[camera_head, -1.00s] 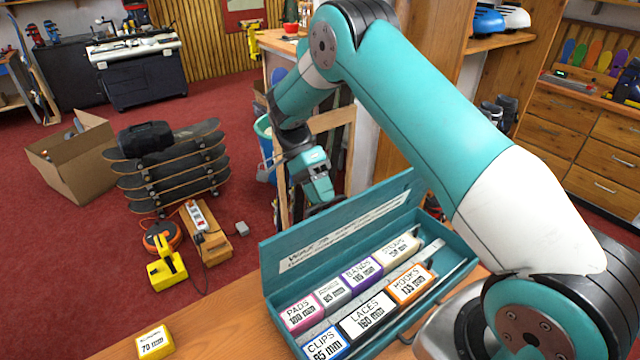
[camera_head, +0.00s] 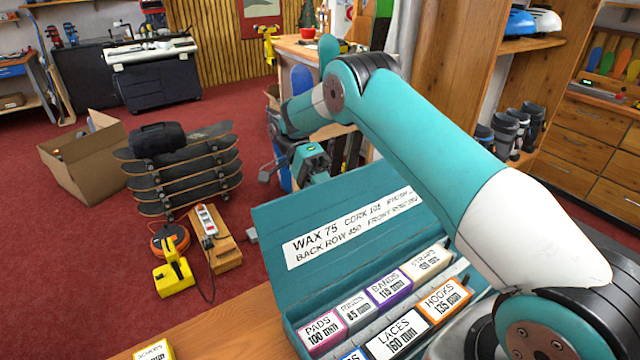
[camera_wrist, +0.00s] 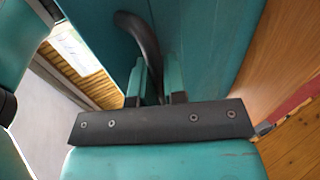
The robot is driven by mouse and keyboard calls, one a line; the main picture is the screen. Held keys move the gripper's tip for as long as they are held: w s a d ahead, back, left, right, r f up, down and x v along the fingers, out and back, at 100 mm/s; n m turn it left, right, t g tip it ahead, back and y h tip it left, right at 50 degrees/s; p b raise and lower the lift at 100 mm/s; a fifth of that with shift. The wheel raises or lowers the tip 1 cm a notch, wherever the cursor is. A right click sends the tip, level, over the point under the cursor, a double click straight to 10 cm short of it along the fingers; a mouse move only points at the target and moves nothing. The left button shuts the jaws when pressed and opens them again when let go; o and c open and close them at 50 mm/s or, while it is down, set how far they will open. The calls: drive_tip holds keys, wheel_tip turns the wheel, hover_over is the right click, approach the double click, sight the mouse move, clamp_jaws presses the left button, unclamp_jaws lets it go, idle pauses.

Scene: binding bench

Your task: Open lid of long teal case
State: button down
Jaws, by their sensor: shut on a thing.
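The long teal case (camera_head: 288,322) is on the wooden bench, with labelled boxes inside in two rows. Its lid (camera_head: 270,235) stands open and leans back, its inner face with a white label toward the head camera. In the wrist view, my gripper (camera_wrist: 155,82) is shut on a dark curved handle (camera_wrist: 140,27) against the teal lid (camera_wrist: 205,35). In the head view my wrist is behind the lid's upper edge, and the fingers and handle are hidden there. My arm covers the right part of the case.
A yellow labelled box (camera_head: 154,351) sits on the bench (camera_head: 225,335) left of the case. Beyond the bench on the red floor are stacked skateboards (camera_head: 180,170), a cardboard box (camera_head: 85,160) and a yellow tool (camera_head: 175,275). The bench left of the case is mostly clear.

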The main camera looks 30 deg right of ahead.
drive_tip(key=shift+w+d+f, duration=0.1)
drive_tip(key=shift+d+f, duration=0.2)
drive_tip(key=shift+d, duration=0.05)
drive_tip(key=shift+g, duration=0.3)
drive_tip(key=shift+w, duration=0.1)
drive_tip(key=c, duration=1.3)
unclamp_jaws()
drive_tip(key=shift+o, duration=0.7)
drive_tip(key=shift+r, duration=0.15)
drive_tip(key=shift+r+p, duration=0.15)
drive_tip(key=shift+p, duration=0.15)
